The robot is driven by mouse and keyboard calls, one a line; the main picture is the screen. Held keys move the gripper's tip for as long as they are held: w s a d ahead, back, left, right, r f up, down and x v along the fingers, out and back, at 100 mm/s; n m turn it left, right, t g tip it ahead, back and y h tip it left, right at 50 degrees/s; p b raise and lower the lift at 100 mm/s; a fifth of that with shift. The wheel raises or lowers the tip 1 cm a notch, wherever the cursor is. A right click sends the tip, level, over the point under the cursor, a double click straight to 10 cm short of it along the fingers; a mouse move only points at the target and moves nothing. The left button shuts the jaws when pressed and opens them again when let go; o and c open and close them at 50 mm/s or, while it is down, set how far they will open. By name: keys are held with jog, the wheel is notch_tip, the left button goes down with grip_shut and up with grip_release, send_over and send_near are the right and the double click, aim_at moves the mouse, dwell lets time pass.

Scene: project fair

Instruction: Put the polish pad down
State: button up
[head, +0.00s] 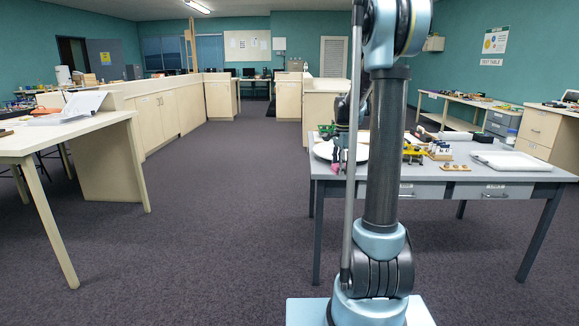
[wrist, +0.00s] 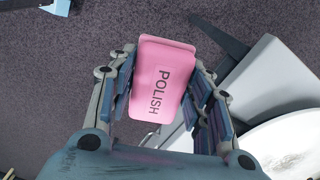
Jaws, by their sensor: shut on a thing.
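The polish pad (wrist: 161,80) is a pink block with rounded corners, marked POLISH. It sits between the fingers of my gripper (wrist: 158,84) in the wrist view, and the fingers are shut on its two sides. Carpet shows below and beyond the pad, with the grey table (wrist: 258,76) close on the right.
A round white plate (wrist: 290,146) lies on the table near this edge. A white tray (head: 511,161) and several small items, including a wooden block with bottles (head: 438,151), stand farther right. Another table (head: 60,138) stands at the left, with open carpet between.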

notch_tip(320, 180, down, 25)
jog(key=w+a+n, duration=0.2)
jog(key=w+n, duration=0.1)
jog(key=n, duration=1.2)
jog(key=shift+a+f, duration=0.2)
jog(key=shift+a, duration=0.1)
